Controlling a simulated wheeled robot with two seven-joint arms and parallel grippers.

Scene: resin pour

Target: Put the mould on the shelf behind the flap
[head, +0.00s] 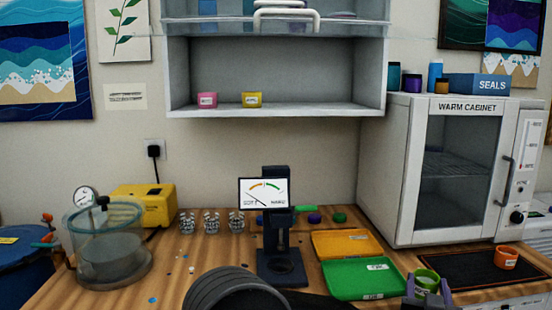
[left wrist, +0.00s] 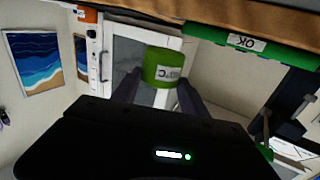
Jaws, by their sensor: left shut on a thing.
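The green mould (head: 427,279), a small cup with a white label, is held between the fingers of my left gripper (head: 428,287) at the bottom right of the head view. It also shows in the left wrist view (left wrist: 163,66), gripped between the two dark fingers. The wall shelf (head: 345,107) is open at the front, with a pink mould (head: 207,100) and a yellow mould (head: 251,100) on its left half. The clear flap (head: 350,26) with a white handle (head: 287,14) is above the shelf opening. My right gripper is not in view.
The white warm cabinet (head: 397,165) stands at right, its door shut. An orange mould (head: 507,257) sits on a black mat (head: 455,268) before it. Orange (head: 347,243) and green (head: 363,278) trays and a dark dial gauge stand (head: 277,225) occupy the bench. The shelf's right half is free.

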